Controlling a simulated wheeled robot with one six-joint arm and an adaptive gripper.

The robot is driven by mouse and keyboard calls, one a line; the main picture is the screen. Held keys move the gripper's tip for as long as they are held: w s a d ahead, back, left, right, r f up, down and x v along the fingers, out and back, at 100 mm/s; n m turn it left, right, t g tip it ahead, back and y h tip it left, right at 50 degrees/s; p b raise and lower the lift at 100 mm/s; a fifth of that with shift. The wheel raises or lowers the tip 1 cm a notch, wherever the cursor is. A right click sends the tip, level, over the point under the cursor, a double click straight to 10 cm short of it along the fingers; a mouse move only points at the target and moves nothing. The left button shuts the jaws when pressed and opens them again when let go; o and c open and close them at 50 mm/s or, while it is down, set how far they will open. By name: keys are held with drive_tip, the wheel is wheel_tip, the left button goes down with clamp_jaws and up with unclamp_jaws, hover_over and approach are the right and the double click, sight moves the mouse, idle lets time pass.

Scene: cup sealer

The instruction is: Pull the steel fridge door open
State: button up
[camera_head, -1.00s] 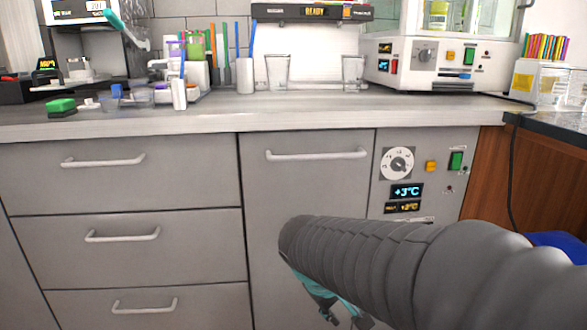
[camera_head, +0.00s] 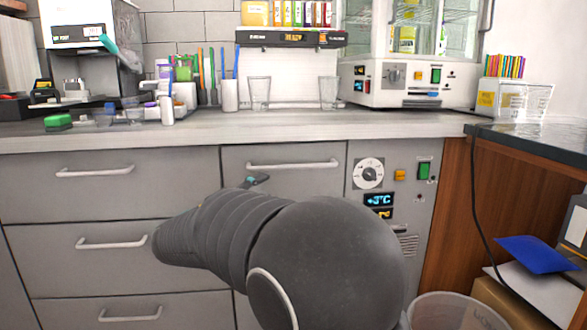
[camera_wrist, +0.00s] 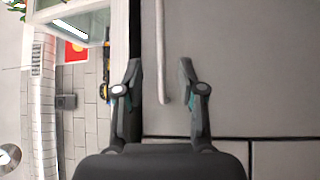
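The steel fridge door (camera_head: 310,185) is shut, a grey front under the counter beside the control panel. Its pale bar handle (camera_head: 292,164) runs along its top edge. My gripper (camera_head: 255,181) is mostly hidden behind my arm in the head view; a teal and dark part shows just below the handle's left end. In the wrist view my gripper (camera_wrist: 160,68) is open, its fingers apart. The handle (camera_wrist: 160,50) appears there as an upright bar between the fingers, with its bent end near them. I cannot tell whether the fingers touch it.
Drawers with bar handles (camera_head: 95,171) are left of the door. The control panel (camera_head: 383,205) with dial and display is to its right. The counter (camera_head: 200,130) above holds cups and machines. A bin (camera_head: 455,312) stands at the lower right.

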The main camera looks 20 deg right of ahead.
sight(293, 168)
drive_tip(key=p+x, duration=0.1)
drive_tip(key=x, duration=1.2)
drive_tip(key=shift+d, duration=0.2)
clamp_jaws()
